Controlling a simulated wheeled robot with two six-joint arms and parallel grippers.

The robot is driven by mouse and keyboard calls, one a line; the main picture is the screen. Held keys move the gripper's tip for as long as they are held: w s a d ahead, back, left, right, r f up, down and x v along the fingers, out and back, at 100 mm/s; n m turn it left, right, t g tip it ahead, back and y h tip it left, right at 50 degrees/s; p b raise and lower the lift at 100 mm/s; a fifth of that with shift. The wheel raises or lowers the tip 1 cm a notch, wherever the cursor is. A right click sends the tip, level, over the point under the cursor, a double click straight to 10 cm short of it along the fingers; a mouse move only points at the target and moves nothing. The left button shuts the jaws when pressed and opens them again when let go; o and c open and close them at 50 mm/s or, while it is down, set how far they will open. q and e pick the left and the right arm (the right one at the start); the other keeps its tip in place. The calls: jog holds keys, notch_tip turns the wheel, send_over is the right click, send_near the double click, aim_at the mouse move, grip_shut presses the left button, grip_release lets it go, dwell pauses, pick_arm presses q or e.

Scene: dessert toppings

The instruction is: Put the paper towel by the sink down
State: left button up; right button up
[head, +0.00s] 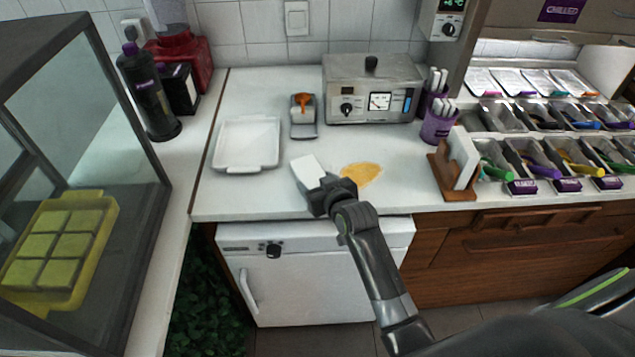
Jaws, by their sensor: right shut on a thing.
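The paper towel (307,171) is a white folded piece at the middle of the white counter, low over or on its surface; I cannot tell if it touches. My right gripper (320,187) is shut on its near end, and the jaws hide that end. A yellow-orange spill (361,174) lies on the counter just right of the paper towel. No sink can be made out. My left gripper is not in view.
A white tray (246,168) lies left of the paper towel. Behind are an orange-topped item (302,104) and a steel appliance (372,90). A wooden holder (453,188), a purple cup (439,127) and topping bins stand right. A glass case (120,150) is at left.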

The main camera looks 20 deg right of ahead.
jog(key=shift+f, duration=0.1)
jog(key=o, duration=0.9)
jog(key=shift+o, duration=0.2)
jog(key=shift+r, duration=0.2)
jog(key=v, duration=1.2)
jog(key=shift+f, duration=0.1)
